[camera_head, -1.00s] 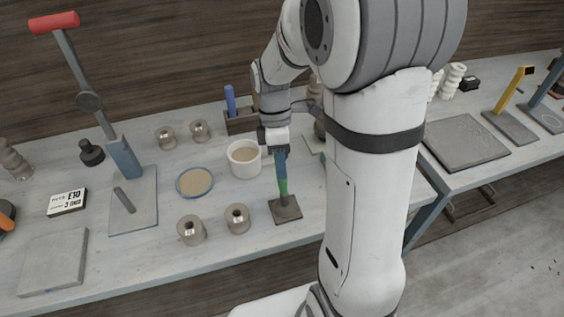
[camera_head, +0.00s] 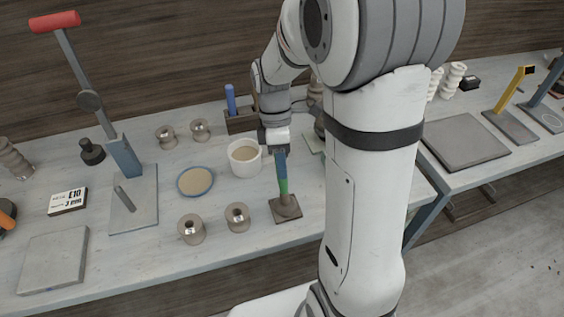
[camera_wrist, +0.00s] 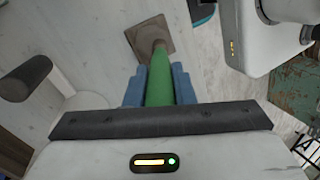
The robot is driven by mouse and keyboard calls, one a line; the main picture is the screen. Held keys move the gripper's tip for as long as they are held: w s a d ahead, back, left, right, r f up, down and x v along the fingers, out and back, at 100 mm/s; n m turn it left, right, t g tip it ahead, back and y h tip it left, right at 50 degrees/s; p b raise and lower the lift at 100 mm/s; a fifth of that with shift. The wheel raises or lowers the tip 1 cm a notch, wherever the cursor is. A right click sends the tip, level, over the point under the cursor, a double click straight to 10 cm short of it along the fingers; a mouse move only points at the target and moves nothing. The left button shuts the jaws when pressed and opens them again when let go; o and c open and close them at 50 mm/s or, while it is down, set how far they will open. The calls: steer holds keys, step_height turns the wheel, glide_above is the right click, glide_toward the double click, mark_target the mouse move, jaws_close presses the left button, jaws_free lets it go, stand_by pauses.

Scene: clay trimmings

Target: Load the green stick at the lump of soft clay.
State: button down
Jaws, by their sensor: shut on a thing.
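My gripper (camera_head: 281,168) has blue fingers and is shut on the green stick (camera_head: 284,187). The stick points down, nearly upright, and its upper part is hidden by the fingers. The wrist view shows the green stick (camera_wrist: 160,83) between the two blue fingers. Right below its lower end is the brown lump of soft clay (camera_head: 286,206), on a dark square board (camera_head: 277,216). The stick's end appears to meet the clay, but I cannot tell how deep. The wrist view also shows the board (camera_wrist: 137,38) beyond the stick.
A white cup (camera_head: 245,170) stands left of my gripper, close to it. A blue-rimmed dish (camera_head: 195,190) and two brown spools (camera_head: 238,226) (camera_head: 191,236) are farther left. A wooden holder (camera_head: 240,126) stands behind. A lever press (camera_head: 122,155) stands at the left.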

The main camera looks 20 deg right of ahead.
step_height(320, 180, up, 7)
steer(key=p, duration=0.6)
stand_by(0.4)
stand_by(0.6)
